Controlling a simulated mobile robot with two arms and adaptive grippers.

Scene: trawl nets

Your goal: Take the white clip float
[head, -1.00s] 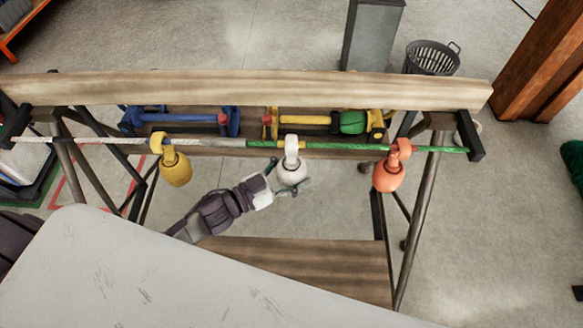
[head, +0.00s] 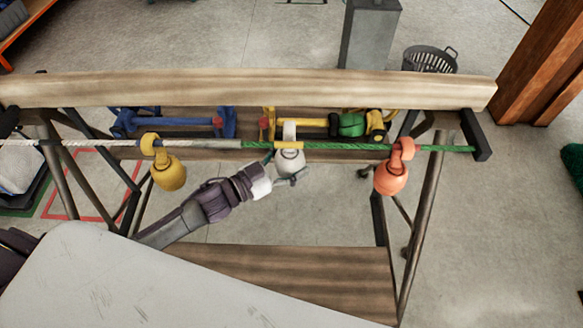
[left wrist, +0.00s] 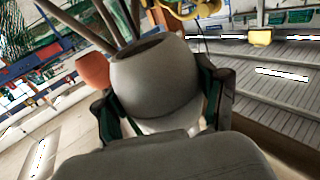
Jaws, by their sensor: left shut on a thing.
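The white clip float (head: 290,163) is at the middle of the rope (head: 340,147). Its pale clip (head: 289,131) stands up above the rope line, and I cannot tell whether it still touches the rope. My left gripper (head: 284,177) reaches in from the lower left and is shut on the float. In the left wrist view the float's rounded body (left wrist: 155,80) fills the middle, with the dark fingers (left wrist: 162,112) on both sides of it. My right gripper is not in view.
A yellow float (head: 168,172) hangs left on the rope and an orange float (head: 391,178) hangs right. A wooden beam (head: 240,90) runs behind the rope. A wooden board (head: 290,272) lies below. Blue and yellow tools sit behind the rope.

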